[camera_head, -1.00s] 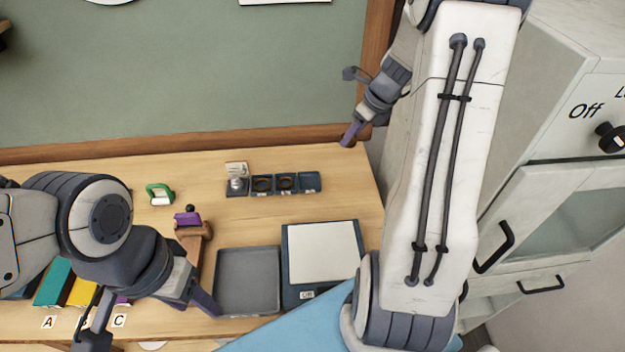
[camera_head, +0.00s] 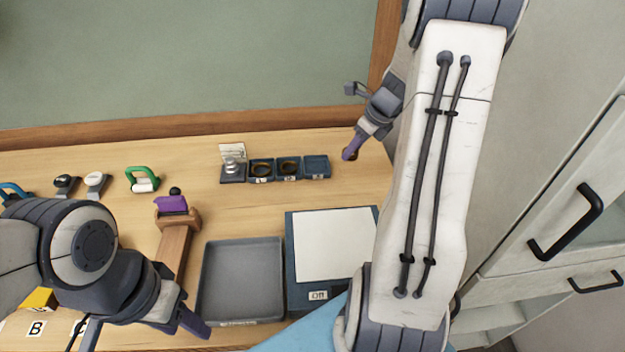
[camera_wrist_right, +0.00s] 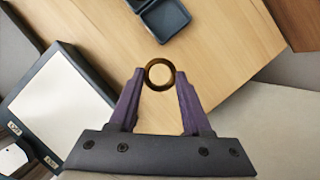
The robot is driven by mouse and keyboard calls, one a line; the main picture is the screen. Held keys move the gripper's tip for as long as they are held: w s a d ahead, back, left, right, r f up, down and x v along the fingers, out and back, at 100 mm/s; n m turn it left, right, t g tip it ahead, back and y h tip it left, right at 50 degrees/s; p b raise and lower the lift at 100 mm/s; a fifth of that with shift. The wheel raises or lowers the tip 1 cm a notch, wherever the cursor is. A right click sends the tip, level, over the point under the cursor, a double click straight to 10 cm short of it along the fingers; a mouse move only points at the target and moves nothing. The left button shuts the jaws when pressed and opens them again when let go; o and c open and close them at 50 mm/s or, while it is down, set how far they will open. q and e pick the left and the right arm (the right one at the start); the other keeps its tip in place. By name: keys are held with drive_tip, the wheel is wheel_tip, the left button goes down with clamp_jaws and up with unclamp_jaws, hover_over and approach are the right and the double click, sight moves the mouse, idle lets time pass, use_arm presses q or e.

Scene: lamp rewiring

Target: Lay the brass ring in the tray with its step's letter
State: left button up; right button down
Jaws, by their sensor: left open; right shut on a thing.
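The brass ring (camera_wrist_right: 160,73) is between the fingertips of my right gripper (camera_wrist_right: 159,80), which is shut on it. In the head view my right gripper (camera_head: 351,152) is at the table's far right, just right of a row of small dark trays; the ring is barely visible there. The row's right-end tray (camera_head: 316,167) looks empty, and a dark tray also shows in the right wrist view (camera_wrist_right: 163,18). The two middle trays (camera_head: 261,171) (camera_head: 288,169) each hold a ring. Their label letters are too small to read. My left gripper (camera_head: 143,330) is open at the front left.
The left-end tray (camera_head: 232,178) holds a metal part, with a card behind. A large grey tray (camera_head: 241,280) and a white-topped board (camera_head: 331,245) lie in front. A wooden stand (camera_head: 172,245) with a purple piece and a green-handled item (camera_head: 142,179) are left. A cabinet (camera_head: 560,200) stands right.

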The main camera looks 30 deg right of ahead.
drive_tip(key=p, duration=0.2)
hover_over(315, 167)
drive_tip(key=s, duration=0.2)
drive_tip(key=f, duration=0.7)
drive_tip(key=shift+w+d, duration=0.15)
drive_tip(key=shift+d, duration=0.15)
drive_tip(key=shift+w+f, duration=0.2)
drive_tip(key=shift+a+f, duration=0.1)
drive_tip(key=shift+f, duration=1.9)
drive_tip(key=shift+f, duration=0.1)
drive_tip(key=c, duration=0.6)
unclamp_jaws()
